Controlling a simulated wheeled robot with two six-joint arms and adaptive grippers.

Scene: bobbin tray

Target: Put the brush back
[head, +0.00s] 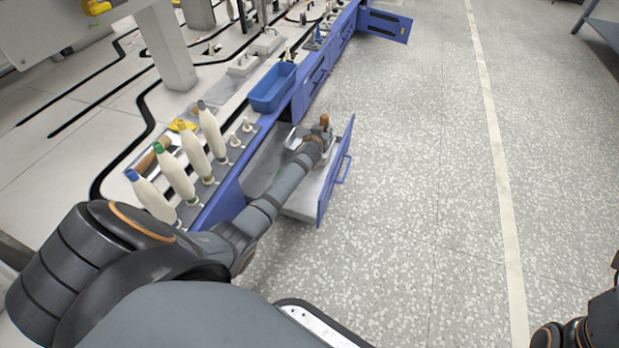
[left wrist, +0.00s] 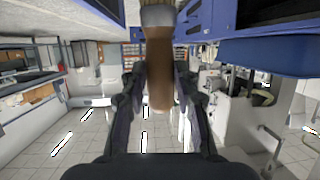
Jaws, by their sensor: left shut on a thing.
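The brush shows its brown wooden handle (head: 324,120) sticking up at my left gripper in the head view. In the left wrist view the brown handle (left wrist: 158,75) runs between the two fingers, with a pale grey band at its top. My left gripper (head: 310,138) is shut on the brush, over the far part of an open drawer (head: 304,203) with a blue front. I cannot tell how high the brush is above the drawer floor.
Several cream bobbins with coloured tips (head: 174,170) stand on the machine ledge left of the drawer. A blue bin (head: 273,88) sits beyond them. Another blue drawer or door (head: 386,25) stands open farther back. The speckled floor (head: 430,200) to the right is clear.

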